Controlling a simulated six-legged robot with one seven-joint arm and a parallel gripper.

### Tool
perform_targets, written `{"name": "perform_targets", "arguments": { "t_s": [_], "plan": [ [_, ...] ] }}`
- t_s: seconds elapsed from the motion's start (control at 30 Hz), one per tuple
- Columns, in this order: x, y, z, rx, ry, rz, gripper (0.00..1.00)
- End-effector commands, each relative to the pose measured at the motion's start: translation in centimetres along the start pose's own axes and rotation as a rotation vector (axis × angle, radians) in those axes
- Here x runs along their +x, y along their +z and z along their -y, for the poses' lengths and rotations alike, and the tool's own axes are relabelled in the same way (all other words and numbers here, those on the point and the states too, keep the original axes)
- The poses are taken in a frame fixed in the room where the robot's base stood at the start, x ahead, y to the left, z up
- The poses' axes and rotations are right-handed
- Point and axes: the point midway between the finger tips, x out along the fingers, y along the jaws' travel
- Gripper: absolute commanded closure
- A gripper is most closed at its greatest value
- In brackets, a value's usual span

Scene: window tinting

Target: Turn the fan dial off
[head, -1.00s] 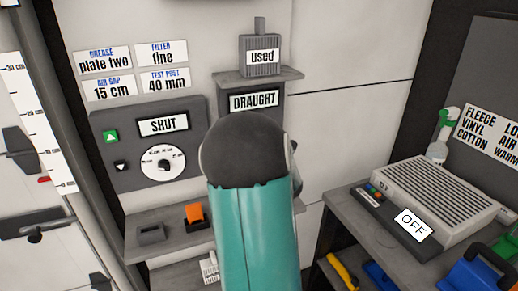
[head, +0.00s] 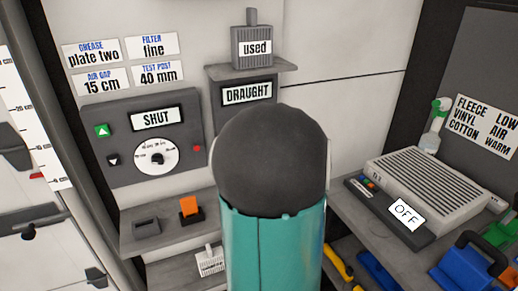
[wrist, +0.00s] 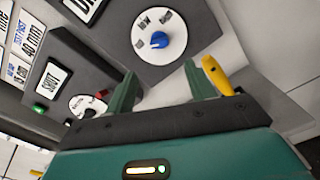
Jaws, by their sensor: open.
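A round white dial (wrist: 160,32) with a blue knob (wrist: 159,40) is on a dark panel at the top of the wrist view. Small lettering rings it, too blurred to read fully. In the head view the panel labelled DRAUGHT (head: 247,93) is partly covered by my arm, and no blue knob shows there. My gripper (wrist: 160,84) is open in the wrist view, its two green fingers apart and empty. The dial lies beyond the fingertips, roughly between them, with no visible contact. The head view hides my gripper behind my arm.
A second panel labelled SHUT (head: 156,119) has another dial (head: 156,158) and buttons. Below it a shelf (head: 160,236) holds an orange block (head: 190,207). A box marked "used" (head: 252,46) stands above DRAUGHT. At right a grilled unit marked OFF (head: 425,188) sits on a bench.

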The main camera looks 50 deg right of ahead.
Motion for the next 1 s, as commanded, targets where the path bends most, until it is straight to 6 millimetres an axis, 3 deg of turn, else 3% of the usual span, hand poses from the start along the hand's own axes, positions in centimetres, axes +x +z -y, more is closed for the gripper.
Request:
{"name": "perform_targets", "arguments": {
  "t_s": [0.1,0.3,0.87,1.0],
  "plan": [
    [-1.9,0.1,0.0,0.000,0.000,0.001,0.45],
    [-3.0,0.0,0.0,0.000,0.000,0.000,0.45],
    [-3.0,0.0,0.0,0.001,0.000,-0.001,0.45],
    [-2.4,-0.2,-1.0,0.073,-0.012,-0.014,0.45]
  ]
}}
